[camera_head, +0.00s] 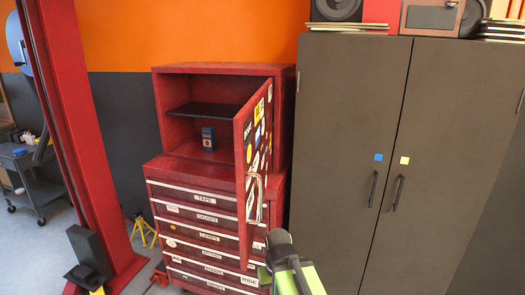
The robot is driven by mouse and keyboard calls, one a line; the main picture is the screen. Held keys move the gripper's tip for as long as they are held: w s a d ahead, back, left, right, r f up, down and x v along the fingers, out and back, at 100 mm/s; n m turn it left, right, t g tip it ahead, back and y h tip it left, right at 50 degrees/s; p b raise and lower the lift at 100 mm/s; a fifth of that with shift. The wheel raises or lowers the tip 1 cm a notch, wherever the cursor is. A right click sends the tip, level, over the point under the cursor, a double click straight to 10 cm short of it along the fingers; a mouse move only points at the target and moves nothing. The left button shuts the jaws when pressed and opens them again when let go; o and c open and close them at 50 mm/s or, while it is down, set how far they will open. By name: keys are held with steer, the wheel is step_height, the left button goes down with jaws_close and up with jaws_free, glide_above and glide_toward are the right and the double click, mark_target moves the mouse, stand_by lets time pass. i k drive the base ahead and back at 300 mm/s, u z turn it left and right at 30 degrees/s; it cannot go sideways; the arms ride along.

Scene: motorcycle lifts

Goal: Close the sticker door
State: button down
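The sticker door (258,140) is a red panel covered with colourful stickers. It stands open, swung out from the right side of the red cabinet (226,69). Its near edge juts towards me, in front of the drawers. A pale looped piece (254,198) shows on the door's stickered face; I cannot tell whether it is a handle. The cabinet's inside shows a dark shelf (203,110) and a small blue box (208,138). My gripper (277,239), dark at the end of a green link, is below and right of the door. Its fingers cannot be made out clearly, nor whether it touches the door.
Labelled red drawers (205,225) lie under the cabinet. A tall grey double-door locker (350,120) stands close on the right. A red lift post (75,120) rises at left, with a yellow stand (143,232) beside it. Some floor is clear between post and drawers.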

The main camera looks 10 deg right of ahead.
mark_target(253, 125)
steer(key=z, duration=0.25)
steer(key=k, duration=0.55)
steer(key=u, duration=2.25)
steer(key=k, duration=0.6)
steer(key=z, duration=0.5)
steer(key=i, duration=0.5)
steer(key=u, duration=0.05)
